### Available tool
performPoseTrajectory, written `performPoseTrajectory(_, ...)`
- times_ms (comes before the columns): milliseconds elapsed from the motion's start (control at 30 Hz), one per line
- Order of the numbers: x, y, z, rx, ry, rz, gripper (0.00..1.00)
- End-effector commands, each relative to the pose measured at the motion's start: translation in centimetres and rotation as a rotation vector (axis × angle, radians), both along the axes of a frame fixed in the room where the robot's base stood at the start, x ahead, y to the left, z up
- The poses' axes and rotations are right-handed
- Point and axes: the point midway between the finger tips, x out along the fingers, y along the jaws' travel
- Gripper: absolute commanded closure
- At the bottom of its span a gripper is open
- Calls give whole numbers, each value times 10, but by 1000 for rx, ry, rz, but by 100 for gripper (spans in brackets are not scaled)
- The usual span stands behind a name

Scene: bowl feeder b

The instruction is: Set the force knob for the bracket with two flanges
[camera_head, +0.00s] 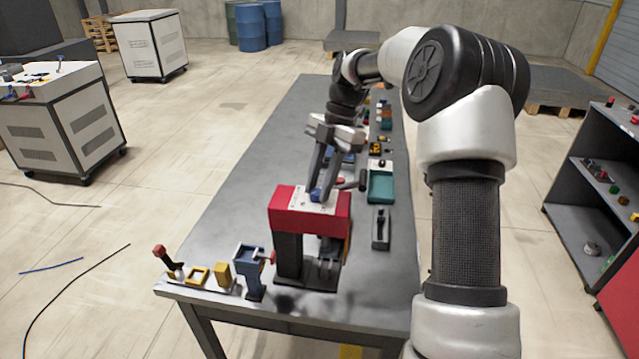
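A press with a red head (335,217) and a dark frame stands near the front of the grey table. A pale plate (313,199) with small marks, too small to read, covers its top. A small blue knob (317,195) sits on this plate. My gripper (319,191) points down from above, its two grey fingers on either side of the knob. The knob is partly hidden by the fingers, and I cannot tell whether they touch it. I cannot make out a bracket with two flanges.
The grey table (230,205) is clear left of the press. A blue fixture (249,262), a yellow block (222,273) and a red-knobbed lever (160,251) stand at its front edge. A green tray (381,186) and a dark switch box (380,228) lie to the right.

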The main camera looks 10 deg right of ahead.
Motion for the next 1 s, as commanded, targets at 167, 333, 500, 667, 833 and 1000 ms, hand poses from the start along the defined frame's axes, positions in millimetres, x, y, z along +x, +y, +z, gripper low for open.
performPoseTrajectory(167,0,0,0,0,0,-1,56)
performPoseTrajectory(333,0,0,0,1,1,-1,56)
performPoseTrajectory(500,2,-3,8,1,-1,-2,56)
performPoseTrajectory(667,8,-12,34,1,-3,-2,56)
performPoseTrajectory(833,18,-25,74,1,-5,-2,56)
performPoseTrajectory(1000,26,-39,113,1,-4,-2,56)
